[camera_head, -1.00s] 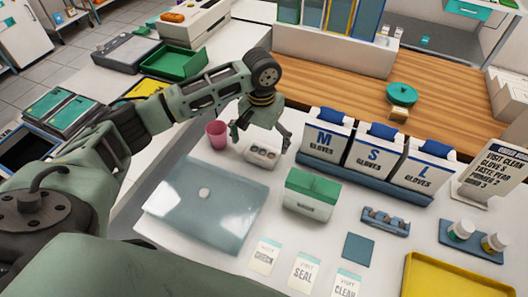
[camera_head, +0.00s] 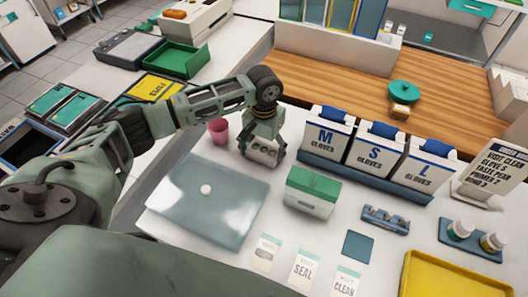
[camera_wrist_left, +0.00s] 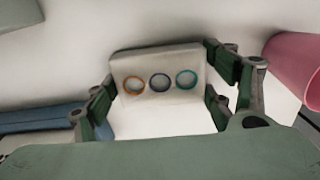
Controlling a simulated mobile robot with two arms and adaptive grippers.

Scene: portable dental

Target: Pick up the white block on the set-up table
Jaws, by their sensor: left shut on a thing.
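The white block (camera_head: 263,152) stands on the white set-up table (camera_head: 290,228), behind the blue-grey mat. In the left wrist view the block (camera_wrist_left: 158,65) shows three rings on its face: orange, dark and teal. My left gripper (camera_head: 263,155) has come down over the block from above. Its fingers (camera_wrist_left: 165,105) lie on both sides of the block and are shut on it. The block seems still at table height; whether it touches the table cannot be told. My right gripper is in neither view.
A pink cup (camera_head: 218,131) stands just left of the gripper. It also shows in the left wrist view (camera_wrist_left: 295,62). A green-topped box (camera_head: 312,192) and the glove boxes (camera_head: 333,140) stand to the right. The blue-grey mat (camera_head: 205,215) lies in front.

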